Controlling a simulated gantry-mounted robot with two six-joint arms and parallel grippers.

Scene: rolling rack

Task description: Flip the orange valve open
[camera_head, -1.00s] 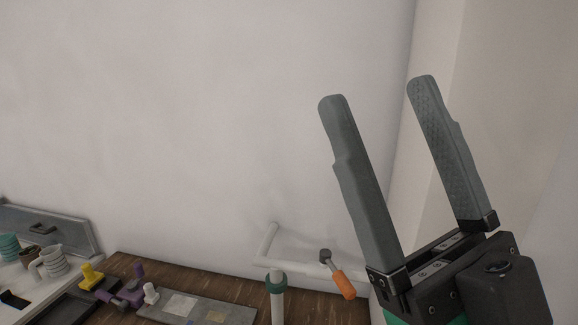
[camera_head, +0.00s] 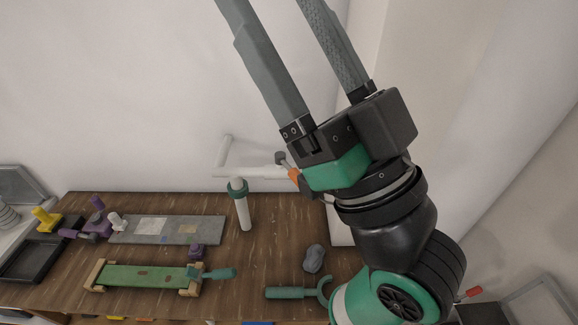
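The orange valve handle (camera_head: 294,175) shows only as a small orange piece beside its grey stem (camera_head: 281,158), on a white pipe (camera_head: 243,172) at the back of the wooden table. My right gripper (camera_head: 275,5) is raised in front of the wall, its two grey fingers spread wide with nothing between them; the fingertips run out of the top of the picture. Its green and black wrist hides most of the orange handle. I cannot tell whether they touch. My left gripper is not in view.
A white post with a green collar (camera_head: 238,186) stands on the wooden table (camera_head: 265,262). A green board (camera_head: 145,277), a grey plate (camera_head: 165,230), a green wrench-like tool (camera_head: 290,293) and a dark grey lump (camera_head: 314,258) lie there. A black tray (camera_head: 38,262) is at left.

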